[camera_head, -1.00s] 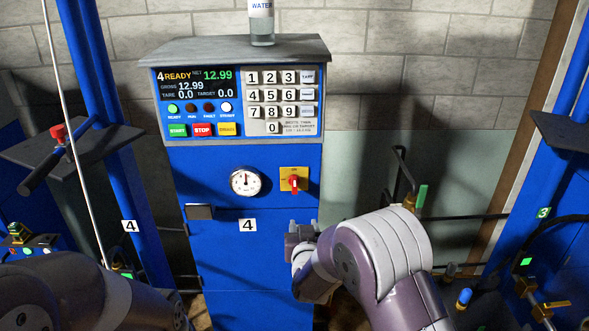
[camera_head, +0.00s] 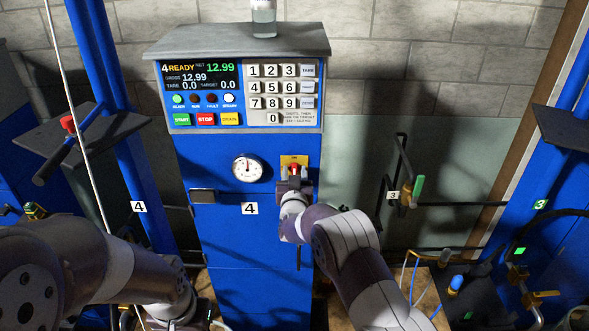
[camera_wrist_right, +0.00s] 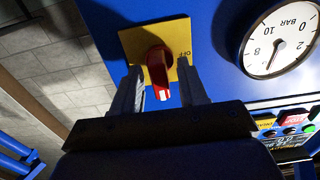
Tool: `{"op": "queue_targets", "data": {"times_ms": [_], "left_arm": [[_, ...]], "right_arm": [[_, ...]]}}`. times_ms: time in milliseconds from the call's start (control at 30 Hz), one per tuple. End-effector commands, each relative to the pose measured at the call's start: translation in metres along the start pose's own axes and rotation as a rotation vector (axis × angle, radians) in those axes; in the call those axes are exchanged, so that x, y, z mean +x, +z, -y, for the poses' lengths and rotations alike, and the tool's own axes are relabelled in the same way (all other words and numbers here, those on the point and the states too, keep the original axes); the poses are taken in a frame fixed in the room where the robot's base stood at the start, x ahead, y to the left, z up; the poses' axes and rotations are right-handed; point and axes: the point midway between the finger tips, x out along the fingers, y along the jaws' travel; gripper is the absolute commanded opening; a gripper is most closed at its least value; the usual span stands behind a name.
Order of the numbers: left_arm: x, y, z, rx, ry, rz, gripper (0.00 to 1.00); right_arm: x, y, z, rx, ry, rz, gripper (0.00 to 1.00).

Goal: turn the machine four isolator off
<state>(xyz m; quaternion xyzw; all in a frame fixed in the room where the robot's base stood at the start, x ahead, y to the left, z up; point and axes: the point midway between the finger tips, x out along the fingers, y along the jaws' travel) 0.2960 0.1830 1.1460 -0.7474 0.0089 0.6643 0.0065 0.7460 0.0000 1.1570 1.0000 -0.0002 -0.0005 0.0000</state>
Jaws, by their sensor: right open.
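The machine four isolator is a red rotary handle (camera_wrist_right: 158,65) on a yellow plate (camera_wrist_right: 130,42), on the blue front of machine 4 (camera_head: 240,230). In the wrist view the handle's white-marked end points down the picture, and the word OFF shows on the plate's right side. In the head view the plate (camera_head: 294,160) is partly hidden by my right gripper (camera_head: 294,180). My right gripper (camera_wrist_right: 158,75) is open, with one finger on each side of the red handle; I cannot tell whether they touch it. My left arm is at lower left, its gripper not visible.
A round gauge (camera_head: 247,168) sits left of the isolator. Above are the display (camera_head: 200,80), the keypad (camera_head: 282,92) and START, STOP and DRAIN buttons. A water bottle (camera_head: 264,18) stands on top. A green-handled lever (camera_head: 418,188) tagged 3 is to the right.

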Motion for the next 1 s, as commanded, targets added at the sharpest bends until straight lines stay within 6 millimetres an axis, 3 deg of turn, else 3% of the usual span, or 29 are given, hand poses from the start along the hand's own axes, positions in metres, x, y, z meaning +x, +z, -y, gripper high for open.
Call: {"op": "queue_targets", "data": {"times_ms": [367, 500, 1000], "left_arm": [[-0.002, 0.000, 0.000, 0.000, 0.000, 0.000, 0.00], [-0.002, 0.000, 0.000, 0.000, 0.000, 0.000, 0.00], [0.012, 0.001, 0.000, 0.000, 0.000, 0.000, 0.00]], "right_arm": [[0.006, 0.000, 0.000, 0.000, 0.000, -0.001, 0.43], [0.006, 0.000, 0.000, 0.000, 0.000, -0.001, 0.00], [0.006, 0.003, 0.001, -0.096, -0.001, -0.002, 0.00]]}}
